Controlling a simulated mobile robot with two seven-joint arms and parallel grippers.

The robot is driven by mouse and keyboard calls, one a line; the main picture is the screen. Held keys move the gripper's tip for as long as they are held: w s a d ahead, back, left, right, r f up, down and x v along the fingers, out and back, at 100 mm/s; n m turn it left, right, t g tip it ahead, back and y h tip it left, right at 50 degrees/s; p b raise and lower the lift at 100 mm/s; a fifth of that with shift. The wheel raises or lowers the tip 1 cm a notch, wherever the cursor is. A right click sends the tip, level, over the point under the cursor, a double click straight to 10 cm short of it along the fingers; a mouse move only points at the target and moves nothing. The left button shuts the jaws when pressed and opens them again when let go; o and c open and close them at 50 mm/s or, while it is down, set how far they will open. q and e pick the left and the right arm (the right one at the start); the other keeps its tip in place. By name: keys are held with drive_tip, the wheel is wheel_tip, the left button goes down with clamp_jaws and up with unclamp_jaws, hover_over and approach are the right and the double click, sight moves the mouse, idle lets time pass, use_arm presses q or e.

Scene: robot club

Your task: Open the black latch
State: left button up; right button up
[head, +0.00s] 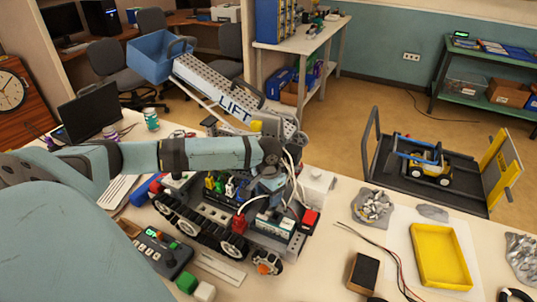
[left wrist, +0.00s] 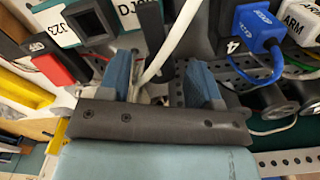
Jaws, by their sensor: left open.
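A tracked robot (head: 225,215) with a grey "LIFT" arm (head: 215,90) stands on the table. My left arm reaches across the table to it, and my left gripper (head: 272,178) is over its electronics. In the left wrist view my left gripper (left wrist: 163,78) is open, with its two blue fingers apart and a white cable (left wrist: 165,50) running between them. A dark upright strip (left wrist: 152,25) stands just beyond the gap; it may be the black latch, but I cannot tell. No latch shows clearly in the head view. My right gripper is not in view.
Near the gripper are a red connector (left wrist: 50,65), a blue plug (left wrist: 255,28) and labelled white blocks. The table also holds a control box (head: 155,255), a yellow tray (head: 440,256), a black block (head: 364,272) and loose wires (head: 385,250).

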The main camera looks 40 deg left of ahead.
use_arm(q)
drive_tip(key=c, duration=0.9)
drive_tip(key=shift+c, duration=0.2)
